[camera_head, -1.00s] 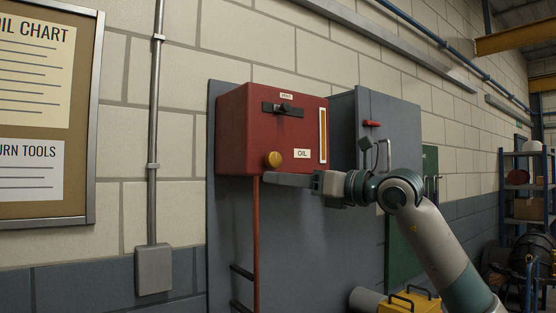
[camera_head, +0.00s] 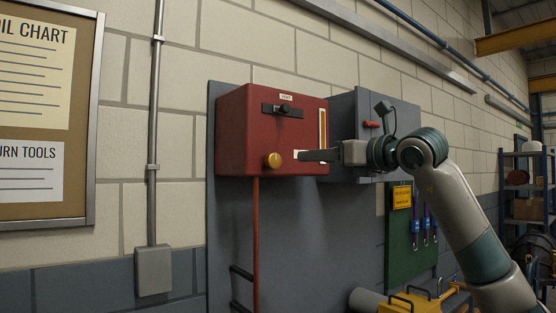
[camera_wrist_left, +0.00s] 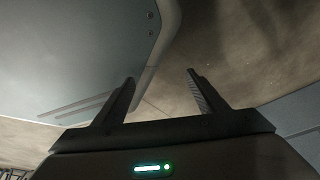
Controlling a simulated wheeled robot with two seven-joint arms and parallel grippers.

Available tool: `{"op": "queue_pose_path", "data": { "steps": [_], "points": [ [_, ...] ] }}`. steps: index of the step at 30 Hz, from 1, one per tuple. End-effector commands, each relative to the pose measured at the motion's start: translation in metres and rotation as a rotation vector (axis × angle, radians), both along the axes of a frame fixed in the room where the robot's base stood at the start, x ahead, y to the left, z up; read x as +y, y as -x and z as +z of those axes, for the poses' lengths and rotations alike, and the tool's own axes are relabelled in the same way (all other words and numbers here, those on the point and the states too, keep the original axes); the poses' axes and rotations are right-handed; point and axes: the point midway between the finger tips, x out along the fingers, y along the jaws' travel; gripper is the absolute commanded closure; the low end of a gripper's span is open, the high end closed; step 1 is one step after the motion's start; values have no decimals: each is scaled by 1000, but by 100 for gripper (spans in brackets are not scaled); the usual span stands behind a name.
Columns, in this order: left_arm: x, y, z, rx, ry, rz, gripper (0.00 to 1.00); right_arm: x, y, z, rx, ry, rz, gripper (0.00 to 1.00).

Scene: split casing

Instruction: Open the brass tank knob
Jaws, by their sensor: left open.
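The brass knob (camera_head: 273,160) sits low on the front of the red tank (camera_head: 232,130) in the head view. My right gripper (camera_head: 300,156) comes in from the right, with its fingers level with the knob. A small gap shows between its tips and the knob. It covers most of the tank's OIL label. Its fingers are seen side-on, so their spread does not show. My left gripper is outside the head view. In the left wrist view my left gripper (camera_wrist_left: 160,78) is open, with nothing between its fingers.
A black switch (camera_head: 283,110) and a sight glass (camera_head: 323,128) are on the tank. A red pipe (camera_head: 256,240) runs down below it. A grey cabinet (camera_head: 345,115) with a red handle stands to the right. In the left wrist view a pale panel (camera_wrist_left: 70,50) lies close by.

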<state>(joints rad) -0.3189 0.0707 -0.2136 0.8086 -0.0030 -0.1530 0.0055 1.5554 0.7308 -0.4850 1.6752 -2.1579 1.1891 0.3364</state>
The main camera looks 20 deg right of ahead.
Motion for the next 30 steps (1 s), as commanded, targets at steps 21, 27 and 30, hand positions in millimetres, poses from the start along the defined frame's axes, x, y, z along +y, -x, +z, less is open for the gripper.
{"op": "queue_pose_path", "data": {
  "steps": [21, 27, 30],
  "points": [
    [40, 99, 12, 235, -71, 10, 34, 31, -82, 4, 4, -1, 1, 45],
    [40, 97, 30, 230, -69, 10, 34, 43, -116, 4, 4, -1, 2, 45],
    [39, 97, 38, 230, -69, 10, 34, 48, -131, 3, 4, -1, 1, 45]
  ]
}}
